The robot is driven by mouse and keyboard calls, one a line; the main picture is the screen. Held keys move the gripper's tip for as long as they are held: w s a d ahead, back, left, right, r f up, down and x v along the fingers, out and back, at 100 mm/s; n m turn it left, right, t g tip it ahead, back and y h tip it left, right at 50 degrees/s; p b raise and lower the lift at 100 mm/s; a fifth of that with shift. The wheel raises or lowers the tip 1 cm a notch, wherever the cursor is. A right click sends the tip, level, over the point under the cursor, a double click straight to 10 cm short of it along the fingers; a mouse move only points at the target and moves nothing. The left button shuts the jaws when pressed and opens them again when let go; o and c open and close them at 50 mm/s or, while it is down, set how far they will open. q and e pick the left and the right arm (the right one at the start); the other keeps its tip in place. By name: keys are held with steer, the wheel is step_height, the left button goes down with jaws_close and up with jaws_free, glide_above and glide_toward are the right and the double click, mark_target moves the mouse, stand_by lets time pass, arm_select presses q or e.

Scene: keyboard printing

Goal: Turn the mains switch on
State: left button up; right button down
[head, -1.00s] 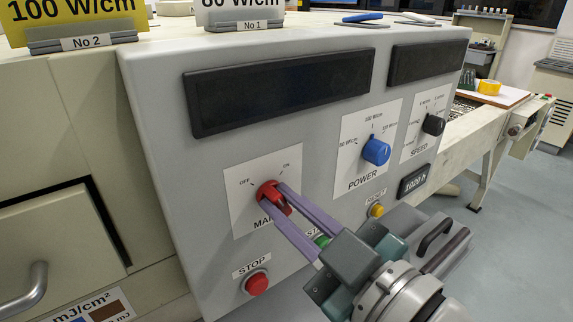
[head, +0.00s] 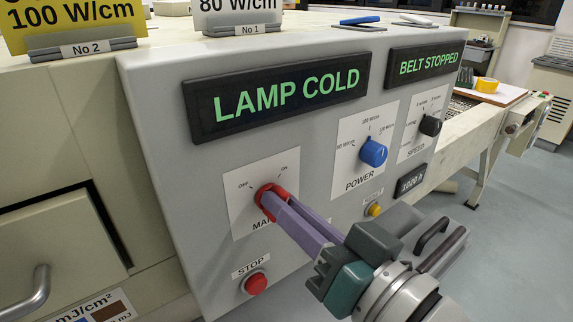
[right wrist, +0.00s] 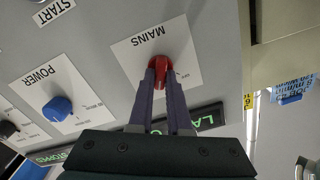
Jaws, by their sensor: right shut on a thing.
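The red mains switch (head: 265,193) sits on a white plate marked OFF and ON on the grey panel. My right gripper (head: 274,203) has its two purple fingers shut on the switch's knob. The right wrist view shows the fingers (right wrist: 161,75) around the red switch (right wrist: 177,52), under the upside-down word MAINS. The fingers cover part of the knob, so its exact pointing is hard to read. The left display (head: 277,97) is lit and reads LAMP COLD. The right display (head: 428,63) reads BELT STOPPED. My left gripper is not in view.
The blue power knob (head: 373,152) and black speed knob (head: 430,125) are to the right. The red stop button (head: 256,283) is below the switch. A yellow reset button (head: 374,209) is beside my gripper. A drawer handle (head: 30,294) juts out at the left.

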steer(key=shift+f+m, duration=0.1)
steer(key=shift+m, duration=1.6)
steer(key=c, duration=0.9)
jaws_free()
steer(key=shift+o, duration=0.2)
steer(key=shift+d, duration=0.1)
steer(key=v, duration=1)
steer(key=shift+w, duration=0.1)
